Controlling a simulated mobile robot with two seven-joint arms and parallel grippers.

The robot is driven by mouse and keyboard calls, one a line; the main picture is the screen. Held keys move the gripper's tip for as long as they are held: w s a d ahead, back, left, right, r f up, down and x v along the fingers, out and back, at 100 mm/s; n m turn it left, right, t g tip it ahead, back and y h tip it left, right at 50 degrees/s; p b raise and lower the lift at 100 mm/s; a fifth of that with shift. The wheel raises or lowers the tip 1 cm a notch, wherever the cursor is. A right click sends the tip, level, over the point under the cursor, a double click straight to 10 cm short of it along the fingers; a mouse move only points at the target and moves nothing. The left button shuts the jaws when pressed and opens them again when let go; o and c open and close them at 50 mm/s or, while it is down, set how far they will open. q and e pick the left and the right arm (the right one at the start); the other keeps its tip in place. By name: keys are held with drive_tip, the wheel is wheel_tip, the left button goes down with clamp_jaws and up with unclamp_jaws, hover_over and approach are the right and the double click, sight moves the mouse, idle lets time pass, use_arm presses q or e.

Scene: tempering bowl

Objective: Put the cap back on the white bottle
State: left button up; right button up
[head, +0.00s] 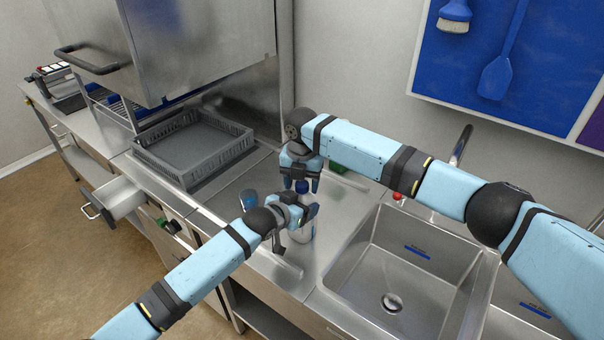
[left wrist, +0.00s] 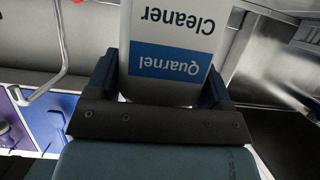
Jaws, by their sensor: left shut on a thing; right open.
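The white bottle (head: 304,234) stands on the steel counter left of the sink. My left gripper (head: 307,212) is shut around its upper part. In the left wrist view the bottle (left wrist: 180,22), with a blue "Quarnel" label and the word "Cleaner", sits between the two fingers of my left gripper (left wrist: 160,82). My right gripper (head: 301,184) points down over the bottle, its fingers open on either side of the blue cap (head: 302,186). The cap is at the bottle's top. I cannot tell whether it is fully seated, as the neck is mostly hidden.
A blue-and-clear container (head: 248,200) stands on the counter left of the bottle. A grey dish rack (head: 192,148) lies farther back. A green item (head: 337,168) is behind my right gripper. The sink (head: 405,275) is to the right. A drawer (head: 112,197) stands open at left.

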drive_tip(key=c, duration=1)
drive_tip(key=m, duration=0.5)
drive_tip(key=shift+f+m, duration=0.1)
drive_tip(key=shift+m, duration=0.3)
drive_tip(key=m, duration=0.4)
drive_tip(key=o, duration=1)
drive_tip(key=shift+r, duration=2.3)
